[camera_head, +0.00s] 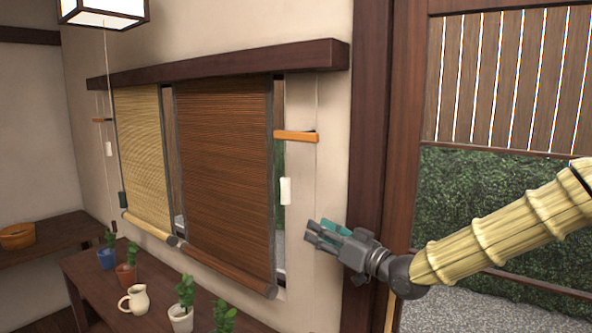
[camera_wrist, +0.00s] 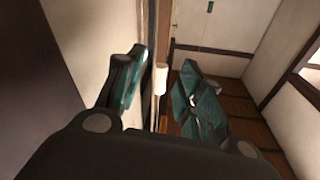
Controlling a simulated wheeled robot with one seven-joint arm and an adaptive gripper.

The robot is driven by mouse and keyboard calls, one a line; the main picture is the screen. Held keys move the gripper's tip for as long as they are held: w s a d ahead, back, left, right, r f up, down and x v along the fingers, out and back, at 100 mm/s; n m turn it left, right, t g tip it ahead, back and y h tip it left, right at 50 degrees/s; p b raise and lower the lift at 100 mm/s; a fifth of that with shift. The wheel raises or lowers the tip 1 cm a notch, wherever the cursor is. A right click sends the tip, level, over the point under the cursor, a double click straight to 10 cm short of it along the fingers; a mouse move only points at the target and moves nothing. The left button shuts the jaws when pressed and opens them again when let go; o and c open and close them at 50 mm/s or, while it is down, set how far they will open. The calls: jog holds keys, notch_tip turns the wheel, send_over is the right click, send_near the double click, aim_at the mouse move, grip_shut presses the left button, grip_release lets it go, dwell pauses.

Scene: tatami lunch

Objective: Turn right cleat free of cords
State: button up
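The right cleat (camera_head: 296,136) is an orange bar beside the brown right-hand blind (camera_head: 225,170), lying roughly level. A white cord pull (camera_head: 285,191) hangs below it. A thin vertical line passes near the cleat's right end; I cannot tell whether it is a cord touching it. My gripper (camera_head: 318,232) is to the right of and below the pull, apart from the cleat, with nothing visible in it. In the wrist view its fingers (camera_wrist: 162,92) are spread open.
A tan blind (camera_head: 145,150) hangs left, with a second orange cleat (camera_head: 102,120) and white pull (camera_head: 109,149). Below the window, a wooden table (camera_head: 90,268) holds potted plants (camera_head: 181,315) and a cream jug (camera_head: 135,300). A dark post (camera_head: 378,150) stands right of the wall.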

aim_at(294, 132)
notch_tip(294, 132, up, 19)
jog(key=s+d+n+y+p, duration=0.1)
jog(key=s+d+n+y, duration=0.1)
jog(key=n+y, duration=0.2)
jog(key=p+x, duration=0.4)
jog(key=x, duration=0.7)
jog(key=shift+s+a+r, duration=0.1)
jog(key=shift+s+r, duration=0.05)
jog(key=shift+s, duration=0.05)
grip_shut()
